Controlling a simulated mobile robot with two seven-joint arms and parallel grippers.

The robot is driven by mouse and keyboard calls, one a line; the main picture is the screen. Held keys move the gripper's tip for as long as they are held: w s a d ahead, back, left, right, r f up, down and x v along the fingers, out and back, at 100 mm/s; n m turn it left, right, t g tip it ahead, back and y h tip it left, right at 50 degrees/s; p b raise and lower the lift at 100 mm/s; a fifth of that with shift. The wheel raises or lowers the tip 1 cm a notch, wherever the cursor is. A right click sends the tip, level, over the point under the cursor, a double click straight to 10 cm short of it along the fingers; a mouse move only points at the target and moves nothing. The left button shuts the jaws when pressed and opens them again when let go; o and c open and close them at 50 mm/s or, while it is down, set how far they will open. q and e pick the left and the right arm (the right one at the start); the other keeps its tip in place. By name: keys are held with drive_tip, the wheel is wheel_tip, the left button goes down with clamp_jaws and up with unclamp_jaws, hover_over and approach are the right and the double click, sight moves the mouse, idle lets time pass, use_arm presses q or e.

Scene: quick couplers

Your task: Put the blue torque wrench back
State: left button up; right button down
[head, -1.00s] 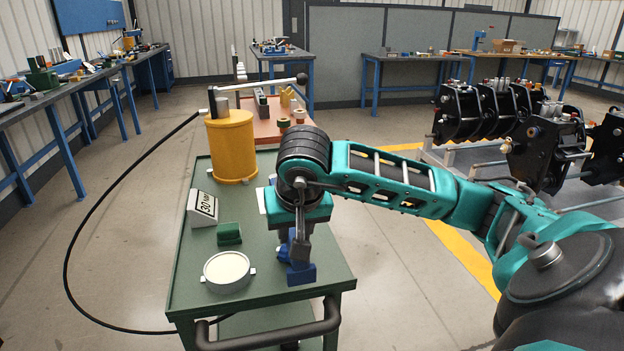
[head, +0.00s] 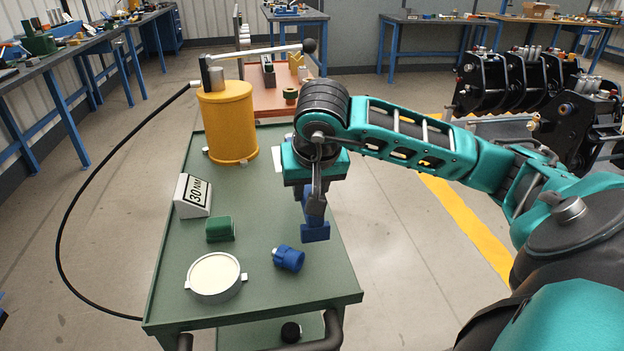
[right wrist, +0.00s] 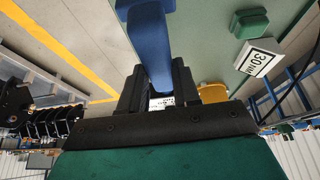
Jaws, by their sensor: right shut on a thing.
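The blue torque wrench (head: 315,229) hangs below my right gripper (head: 314,192), over the right edge of the green cart. In the right wrist view the blue wrench (right wrist: 152,42) runs between the two dark fingers of the right gripper (right wrist: 158,92), which is shut on it. Its upper part is hidden by the gripper in the head view. A separate blue coupler (head: 289,258) lies on the cart top, apart from the wrench. My left gripper is not in view.
The green cart (head: 255,295) also carries a round white-topped dish (head: 214,277), a green block (head: 220,229), a "30" sign (head: 194,196) and a yellow cylinder pump (head: 228,122) with a lever. The cart's middle is clear.

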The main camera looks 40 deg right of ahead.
drive_tip(key=shift+r, duration=0.15)
drive_tip(key=shift+s+a, duration=0.1)
drive_tip(key=shift+f+b, duration=0.3)
drive_tip(key=shift+b, duration=0.15)
drive_tip(key=shift+f+b, duration=0.3)
wheel_tip(320, 180, down, 4)
drive_tip(key=b, duration=0.3)
drive_tip(key=shift+r, duration=0.15)
wheel_tip(320, 180, down, 3)
drive_tip(key=b, duration=0.2)
drive_tip(key=shift+r+b, duration=0.2)
drive_tip(key=shift+b, duration=0.2)
drive_tip(key=shift+f+b, duration=0.35)
drive_tip(key=shift+f, duration=0.1)
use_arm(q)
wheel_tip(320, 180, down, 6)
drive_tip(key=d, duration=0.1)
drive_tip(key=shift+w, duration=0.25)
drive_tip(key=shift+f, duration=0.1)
